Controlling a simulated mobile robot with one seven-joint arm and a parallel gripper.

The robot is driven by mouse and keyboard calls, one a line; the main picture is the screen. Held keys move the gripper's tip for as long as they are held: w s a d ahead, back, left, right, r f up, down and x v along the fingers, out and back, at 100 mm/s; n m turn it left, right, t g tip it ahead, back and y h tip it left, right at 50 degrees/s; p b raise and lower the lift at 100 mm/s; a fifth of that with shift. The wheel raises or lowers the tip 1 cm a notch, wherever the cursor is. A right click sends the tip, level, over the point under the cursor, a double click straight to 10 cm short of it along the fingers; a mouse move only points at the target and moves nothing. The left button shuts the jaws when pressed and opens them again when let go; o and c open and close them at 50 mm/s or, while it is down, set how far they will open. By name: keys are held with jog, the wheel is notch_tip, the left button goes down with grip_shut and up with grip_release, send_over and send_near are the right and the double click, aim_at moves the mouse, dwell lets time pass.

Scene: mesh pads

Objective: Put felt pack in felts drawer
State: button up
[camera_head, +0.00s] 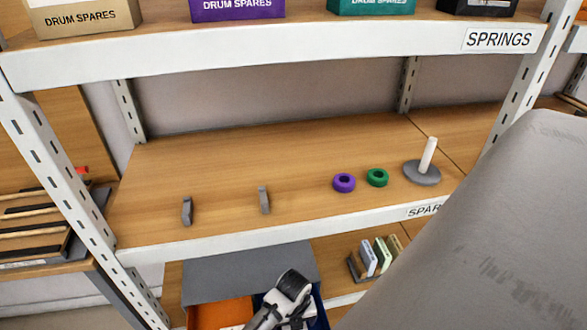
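I cannot make out a labelled felt pack or felts drawer. A grey cabinet (250,274) stands on the lower shelf. Below its top, an orange drawer or bin front (222,313) shows at the left and a blue edge (320,312) at the right; neither has a readable felts label. My gripper (284,300) appears as a white and black end in front of the cabinet, cut off by the bottom edge. Its fingertips cannot be made out, so its opening and any load are hidden.
Thin upright packs (370,258) stand in a holder on the lower shelf. The middle shelf (225,180) bears two grey brackets, a purple ring (344,183), a green ring (377,177) and a grey peg stand (423,173). Drum spares boxes (85,17) sit above. A large grey surface covers the right.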

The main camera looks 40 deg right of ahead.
notch_tip(320, 180, up, 12)
jog(key=b, duration=0.1)
jog(key=shift+r, duration=0.2)
dwell(0.4)
